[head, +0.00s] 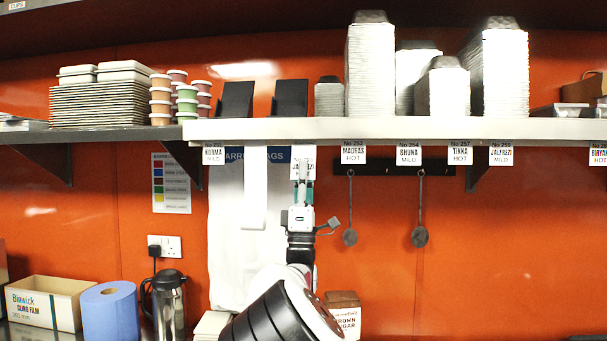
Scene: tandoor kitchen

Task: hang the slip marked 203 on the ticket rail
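The ticket rail (260,131) is the pale front edge of the shelf, running across the head view. A white slip (310,152) is at my gripper (303,172), its top close under the rail. My fingers point up and cover much of its face, so its number is unreadable and I cannot tell whether it touches the rail. The fingers look close together, but whether they grip the slip is unclear. Other slips hang along the rail: KORMA (213,156), MADRAS (353,156), BHUNA (408,156), TIKKA (460,156) and JALFREZI (501,156). I can read 203 on none.
Stacked containers (370,75) and two dark holders (236,99) stand on the shelf above. Two ladles (420,236) hang below it at right. A bag dispenser sheet (230,230) is behind my arm. A flask (170,300) and blue roll (108,310) stand lower left.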

